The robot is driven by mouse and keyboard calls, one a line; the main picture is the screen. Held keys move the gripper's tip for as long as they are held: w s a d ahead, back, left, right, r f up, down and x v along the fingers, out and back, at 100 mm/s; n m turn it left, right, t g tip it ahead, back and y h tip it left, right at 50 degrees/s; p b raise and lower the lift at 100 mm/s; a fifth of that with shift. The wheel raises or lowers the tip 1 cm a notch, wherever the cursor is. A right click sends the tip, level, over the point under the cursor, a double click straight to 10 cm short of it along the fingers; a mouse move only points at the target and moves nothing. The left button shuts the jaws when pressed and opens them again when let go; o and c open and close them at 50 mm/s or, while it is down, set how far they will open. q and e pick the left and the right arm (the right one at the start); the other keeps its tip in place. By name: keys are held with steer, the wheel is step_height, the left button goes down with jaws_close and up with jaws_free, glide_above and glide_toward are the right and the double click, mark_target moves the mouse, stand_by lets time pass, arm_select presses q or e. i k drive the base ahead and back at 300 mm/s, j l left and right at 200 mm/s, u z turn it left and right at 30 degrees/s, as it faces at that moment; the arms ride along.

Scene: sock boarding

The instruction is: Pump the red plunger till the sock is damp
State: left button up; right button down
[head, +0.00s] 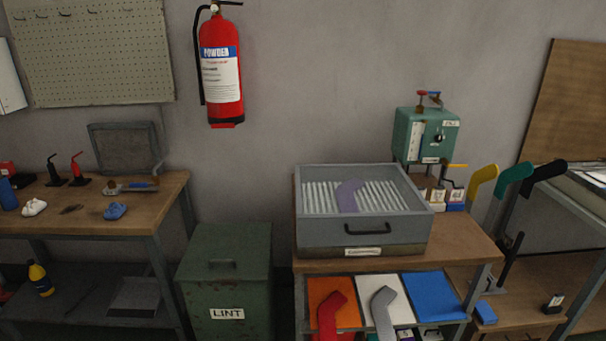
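A flat purple-grey sock shape (349,195) lies on the white ribbed bed of a grey open-topped box (361,234) on the middle bench. Whether it is damp cannot be told. A small red upright handle on a black base (77,168) stands on the left bench beside a similar black one (54,172). A red knob (422,94) also sits on top of a green machine (426,134) behind the box. Which of these is the plunger I cannot tell. Neither of my grippers is in view.
The left bench (155,205) also carries small white and blue items. A green LINT bin (226,270) stands between the benches. Yellow (483,178), teal (514,178) and black (545,175) sock-shaped boards stand at right. Red (332,312) and grey (383,308) ones are below the box.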

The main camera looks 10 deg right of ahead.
mark_target(420, 92)
steer(key=i+l+z, duration=0.25)
steer(key=i+l, duration=0.45)
steer(key=i+l+z, duration=0.2)
steer(key=i+l, duration=0.4)
steer(key=i, duration=0.25)
